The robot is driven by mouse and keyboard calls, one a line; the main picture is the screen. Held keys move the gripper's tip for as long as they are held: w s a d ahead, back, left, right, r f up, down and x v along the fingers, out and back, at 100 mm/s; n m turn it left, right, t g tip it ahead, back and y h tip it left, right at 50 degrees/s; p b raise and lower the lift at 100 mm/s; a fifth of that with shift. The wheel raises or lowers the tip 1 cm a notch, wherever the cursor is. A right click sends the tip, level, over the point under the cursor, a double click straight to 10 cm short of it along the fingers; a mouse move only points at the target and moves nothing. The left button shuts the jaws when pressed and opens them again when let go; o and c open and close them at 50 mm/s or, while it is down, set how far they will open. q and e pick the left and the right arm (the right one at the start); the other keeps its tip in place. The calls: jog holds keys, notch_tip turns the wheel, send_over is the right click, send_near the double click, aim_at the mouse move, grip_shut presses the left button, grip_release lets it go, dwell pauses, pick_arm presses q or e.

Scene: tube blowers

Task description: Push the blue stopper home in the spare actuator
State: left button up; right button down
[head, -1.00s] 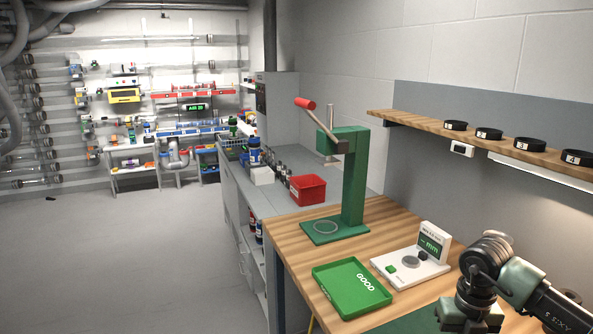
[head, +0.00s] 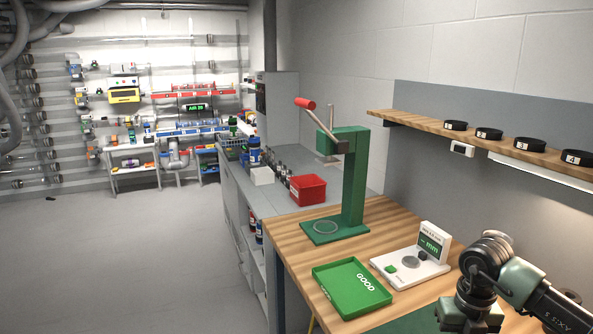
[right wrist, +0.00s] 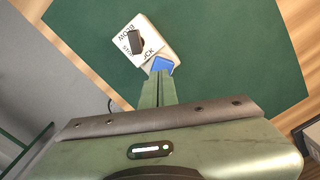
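In the right wrist view a cream-white block, the actuator (right wrist: 163,53), lies on a green mat. It has dark lettering, only partly readable, and a black piece (right wrist: 135,42) on top. The blue stopper (right wrist: 161,65) shows at the actuator's near edge, facing my gripper. My right gripper (right wrist: 159,74) has its two fingers side by side and shut, with the tips right at the stopper. I cannot tell whether they touch it or how deep it sits. In the head view my right arm is at the lower right, its fingers out of frame. My left gripper is not in view.
The green mat (right wrist: 225,40) is clear around the actuator. On the wooden bench stand a green GOOD tray (head: 336,284), a white gauge (head: 404,268) and a green lever press (head: 353,190). A red bin (head: 308,190) is behind. A shelf (head: 485,138) holds black numbered rings.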

jog(key=shift+f+b, duration=0.85)
jog(key=shift+f, duration=0.35)
dwell(0.6)
jog(key=shift+s+r, duration=0.1)
jog(key=shift+r+p, duration=0.7)
jog(key=shift+r, duration=0.1)
jog(key=shift+r+p, duration=1.3)
jog(key=shift+r, duration=0.9)
